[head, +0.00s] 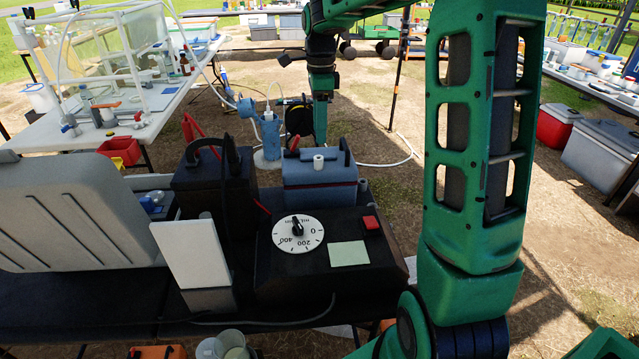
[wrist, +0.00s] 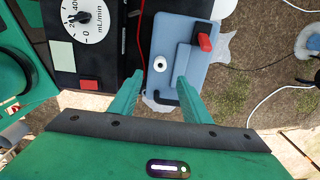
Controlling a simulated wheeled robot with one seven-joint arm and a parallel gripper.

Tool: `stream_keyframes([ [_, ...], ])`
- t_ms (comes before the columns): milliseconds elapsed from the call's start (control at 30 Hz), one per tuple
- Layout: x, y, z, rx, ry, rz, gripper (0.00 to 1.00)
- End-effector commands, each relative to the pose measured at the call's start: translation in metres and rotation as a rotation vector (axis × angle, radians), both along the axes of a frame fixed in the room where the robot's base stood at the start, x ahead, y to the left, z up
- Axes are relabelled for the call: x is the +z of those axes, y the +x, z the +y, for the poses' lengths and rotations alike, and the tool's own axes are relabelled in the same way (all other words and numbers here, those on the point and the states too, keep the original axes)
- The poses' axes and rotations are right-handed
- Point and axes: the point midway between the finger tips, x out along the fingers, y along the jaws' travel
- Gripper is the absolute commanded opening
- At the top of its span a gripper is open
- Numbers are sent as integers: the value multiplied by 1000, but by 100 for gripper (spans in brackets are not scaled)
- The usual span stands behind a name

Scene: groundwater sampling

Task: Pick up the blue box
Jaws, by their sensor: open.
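The blue box (head: 320,183) stands behind the black control unit in the head view, with a black handle and a white cap on top. It also shows in the wrist view (wrist: 172,40), upper middle, with a red-tipped part at its right. My gripper (wrist: 160,80) is open and empty. Its two green fingers point toward the box's near edge, one left and one right of its white cap and black handle in the picture. In the head view my gripper (head: 320,138) hangs just above and behind the box. I cannot tell whether the fingers touch it.
The black control unit (head: 390,262) with a white dial and red button stands beside the box. A dark box (head: 210,185) with a handle stands to its left, near a grey case (head: 70,215) and a white panel (head: 190,255). A blue pump-like device (head: 271,135) stands behind.

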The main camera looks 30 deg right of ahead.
Motion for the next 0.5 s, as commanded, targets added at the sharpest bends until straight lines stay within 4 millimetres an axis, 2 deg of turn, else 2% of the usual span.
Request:
stream_keyframes([
  [200, -32, -2, -1, 0, 1, 4, 43],
  [500, -54, -3, -1, 0, 0, 2, 43],
])
